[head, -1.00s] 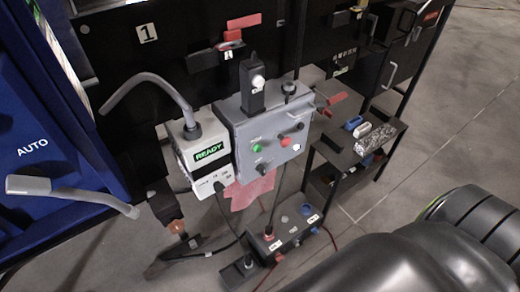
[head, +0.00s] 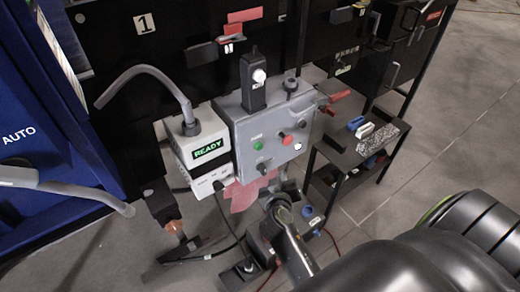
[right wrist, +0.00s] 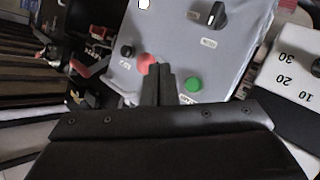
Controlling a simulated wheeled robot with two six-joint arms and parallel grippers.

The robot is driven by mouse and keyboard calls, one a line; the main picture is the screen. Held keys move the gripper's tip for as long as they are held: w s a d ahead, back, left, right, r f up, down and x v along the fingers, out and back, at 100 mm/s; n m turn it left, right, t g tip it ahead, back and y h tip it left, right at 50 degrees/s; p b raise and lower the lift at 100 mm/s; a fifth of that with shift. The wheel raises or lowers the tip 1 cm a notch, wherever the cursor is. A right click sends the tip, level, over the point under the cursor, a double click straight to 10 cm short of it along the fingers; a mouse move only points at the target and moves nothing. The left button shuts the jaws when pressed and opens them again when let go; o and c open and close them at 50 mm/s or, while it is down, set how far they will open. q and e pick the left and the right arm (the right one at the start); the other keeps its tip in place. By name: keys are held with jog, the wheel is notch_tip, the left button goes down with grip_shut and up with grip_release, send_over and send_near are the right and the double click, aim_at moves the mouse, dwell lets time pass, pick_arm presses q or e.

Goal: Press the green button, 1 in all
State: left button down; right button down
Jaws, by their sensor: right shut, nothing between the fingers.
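The green button (head: 258,146) is on the front of a grey control box (head: 240,130), left of a red button (head: 287,140). My right gripper (head: 284,190) is in front of and below the box in the head view, its fingertips hard to make out. In the right wrist view, its fingers (right wrist: 160,72) are shut and empty, pointing at the panel. There the green button (right wrist: 193,83) shows just right of the fingers, and the red button (right wrist: 147,63) is partly covered by them. I see no contact with the green button. My left gripper is not in view.
A white box reading READY (head: 208,149) with a grey curved hose stands left of the control box. A black knob (head: 264,166) and a white button (head: 298,146) are also on the panel. A black shelf (head: 345,155) stands to the right.

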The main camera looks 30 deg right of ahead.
aim_at(259, 147)
jog(key=shift+d+r, duration=0.15)
jog(key=shift+r, duration=0.55)
jog(key=w+b, duration=0.2)
jog(key=w, duration=0.6)
jog(key=shift+w+a, duration=0.35)
jog(key=shift+w, duration=0.05)
jog(key=shift+w+f, duration=0.1)
dwell(1.4)
jog(key=shift+w, duration=0.35)
